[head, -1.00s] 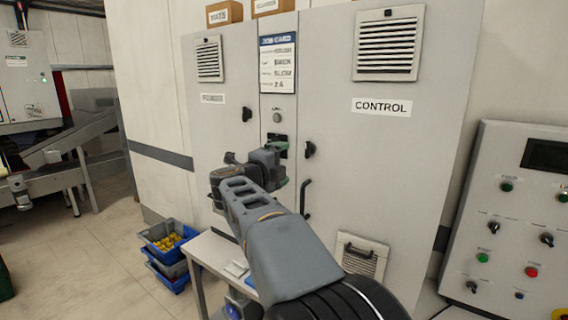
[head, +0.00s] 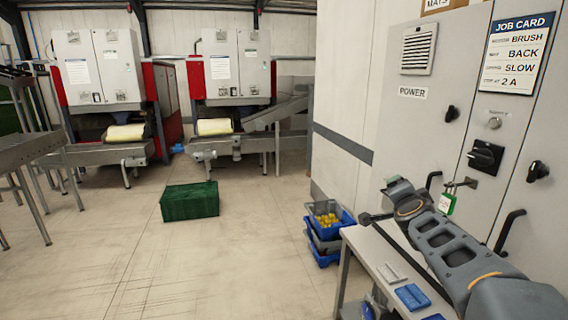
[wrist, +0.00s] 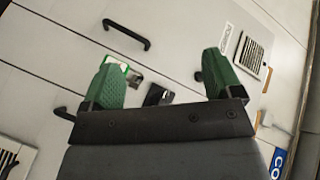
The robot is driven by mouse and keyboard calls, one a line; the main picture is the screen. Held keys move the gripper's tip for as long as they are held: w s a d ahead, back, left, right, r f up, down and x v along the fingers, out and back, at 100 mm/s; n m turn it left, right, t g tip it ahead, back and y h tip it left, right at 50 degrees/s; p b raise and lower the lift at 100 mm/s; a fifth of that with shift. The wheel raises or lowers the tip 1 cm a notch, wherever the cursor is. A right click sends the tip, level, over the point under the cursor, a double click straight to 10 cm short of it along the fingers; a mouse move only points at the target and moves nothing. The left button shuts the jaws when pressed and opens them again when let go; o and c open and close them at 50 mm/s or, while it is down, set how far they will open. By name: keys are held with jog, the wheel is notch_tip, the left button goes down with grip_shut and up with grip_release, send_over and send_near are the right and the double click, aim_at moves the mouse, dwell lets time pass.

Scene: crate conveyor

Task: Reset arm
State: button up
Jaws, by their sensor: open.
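My gripper (wrist: 163,62) shows in the wrist view with its two green fingers spread wide and nothing between them. It faces the grey cabinet from a distance. A green and white lock-like item (head: 447,203) hangs by a black rotary switch (head: 486,157) on the cabinet. In the wrist view the switch (wrist: 158,95) lies beyond the gap between the fingers, with the green and white item partly behind the left finger.
A small table (head: 352,238) with blue items stands below my arm. Stacked blue crates (head: 318,245) with yellow pieces sit beside it. A green crate (head: 190,203) lies on the open floor to the left. Conveyor machines (head: 228,68) stand at the back. A job card (head: 515,52) hangs on the cabinet.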

jog(key=s+a+f+n+g+y, duration=0.6)
jog(key=s+a+f+n, duration=0.4)
jog(key=f, duration=0.3)
jog(key=s+a+f+n+g, duration=0.1)
jog(key=s+f+n+g, duration=0.1)
jog(key=s, duration=0.4)
jog(key=s+a+f+n+g+h, duration=0.1)
jog(key=s+a+f+n+g, duration=0.1)
jog(key=s, duration=0.5)
notch_tip(320, 180, down, 2)
jog(key=shift+a+f+g+p, duration=0.15)
jog(key=shift+g+p, duration=0.2)
jog(key=shift+g, duration=0.35)
